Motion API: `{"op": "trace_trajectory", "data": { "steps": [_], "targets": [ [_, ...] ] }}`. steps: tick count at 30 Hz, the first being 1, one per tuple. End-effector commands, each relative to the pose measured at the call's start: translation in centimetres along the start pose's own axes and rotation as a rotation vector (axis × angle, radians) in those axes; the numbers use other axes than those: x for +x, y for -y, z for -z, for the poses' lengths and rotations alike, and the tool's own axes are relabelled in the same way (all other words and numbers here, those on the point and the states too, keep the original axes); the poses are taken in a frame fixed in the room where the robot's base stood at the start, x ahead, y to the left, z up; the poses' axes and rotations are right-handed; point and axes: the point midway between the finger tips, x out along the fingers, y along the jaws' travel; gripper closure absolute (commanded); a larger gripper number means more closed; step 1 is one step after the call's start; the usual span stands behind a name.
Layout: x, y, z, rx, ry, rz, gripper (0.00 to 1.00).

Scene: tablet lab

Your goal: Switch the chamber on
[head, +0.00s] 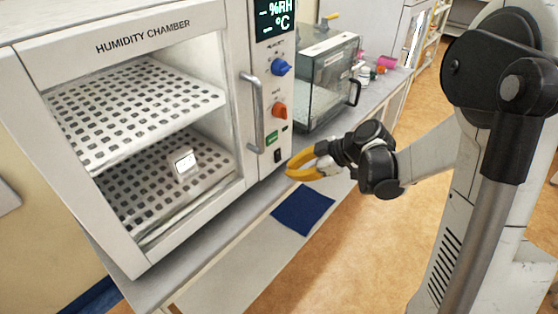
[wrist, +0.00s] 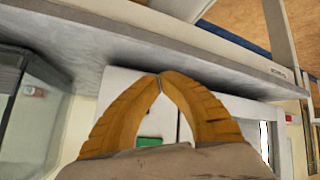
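The white humidity chamber (head: 140,47) stands on the bench at the left in the head view, its door closed. Its right panel has a display (head: 273,20) with dashes before "%RH" and "°C", a blue knob (head: 281,67), an orange-red knob (head: 279,110), a green patch (head: 271,138) and a small black switch (head: 277,155) at the bottom. My gripper (head: 289,170) has yellow fingers close beside that switch; contact cannot be told. In the wrist view my gripper (wrist: 160,78) has its fingertips together with nothing between them. The green patch (wrist: 149,142) shows there; the black switch does not.
The chamber door has a vertical handle (head: 253,112) left of the panel. A small silver-framed item (head: 185,164) lies inside on the lower perforated shelf. A clear-walled box (head: 325,85) stands right of the chamber. A dark blue cloth (head: 303,210) lies below my gripper.

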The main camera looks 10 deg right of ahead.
Motion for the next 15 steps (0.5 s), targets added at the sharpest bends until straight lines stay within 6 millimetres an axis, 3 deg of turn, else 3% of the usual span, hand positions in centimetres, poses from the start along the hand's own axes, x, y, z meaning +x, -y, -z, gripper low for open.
{"op": "trace_trajectory", "data": {
  "steps": [6,15],
  "targets": [
    [1.3,-0.6,0.7,0.0,0.0,0.001,1.0],
    [1.5,-0.8,0.8,0.0,0.0,0.0,1.0]
  ]
}}
